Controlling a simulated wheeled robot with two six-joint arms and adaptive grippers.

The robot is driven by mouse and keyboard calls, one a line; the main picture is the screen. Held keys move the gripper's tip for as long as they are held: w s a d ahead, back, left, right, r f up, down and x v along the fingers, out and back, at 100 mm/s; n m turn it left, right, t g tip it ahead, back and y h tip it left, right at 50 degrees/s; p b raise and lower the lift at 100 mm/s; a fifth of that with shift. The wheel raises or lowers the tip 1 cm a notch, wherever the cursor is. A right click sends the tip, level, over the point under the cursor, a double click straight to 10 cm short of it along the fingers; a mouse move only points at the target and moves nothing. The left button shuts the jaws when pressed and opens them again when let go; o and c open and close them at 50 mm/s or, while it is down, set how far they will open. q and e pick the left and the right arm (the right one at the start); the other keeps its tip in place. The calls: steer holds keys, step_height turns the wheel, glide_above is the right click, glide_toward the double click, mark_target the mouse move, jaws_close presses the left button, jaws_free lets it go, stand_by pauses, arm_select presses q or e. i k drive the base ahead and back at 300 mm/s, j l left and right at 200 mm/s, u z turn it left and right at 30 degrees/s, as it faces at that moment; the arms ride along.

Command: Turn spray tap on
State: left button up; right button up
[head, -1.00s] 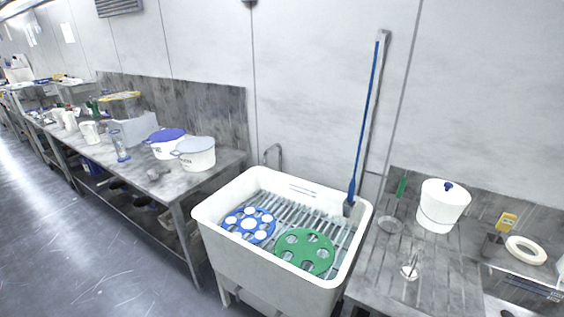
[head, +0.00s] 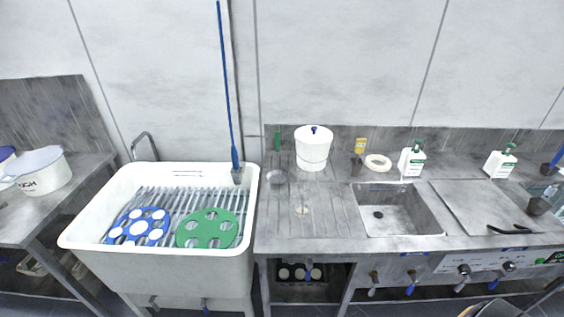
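Several taps show in the head view, and I cannot tell which is the spray tap. A brass tap with a grey lever (head: 373,283) and one with a blue lever (head: 411,284) hang under the front edge of the sink bench. Two metal knobs, a left one (head: 463,272) and a right one (head: 508,268), sit on a white labelled panel (head: 486,262) further right. A small blue-handled valve (head: 205,305) is under the white tub (head: 90,238). A curved metal spout (head: 146,138) stands behind the tub. Neither of my grippers is in view.
The tub holds a blue disc (head: 139,226) and a green disc (head: 208,229) on a slatted rack. The sink (head: 400,212) looks empty. A lidded white bucket (head: 313,148) and a pump bottle (head: 411,160) stand on the bench. A dark, partly cut-off object (head: 495,309) is at the bottom right.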

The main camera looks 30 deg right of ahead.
mark_target(308, 273)
steer(key=z, duration=1.15)
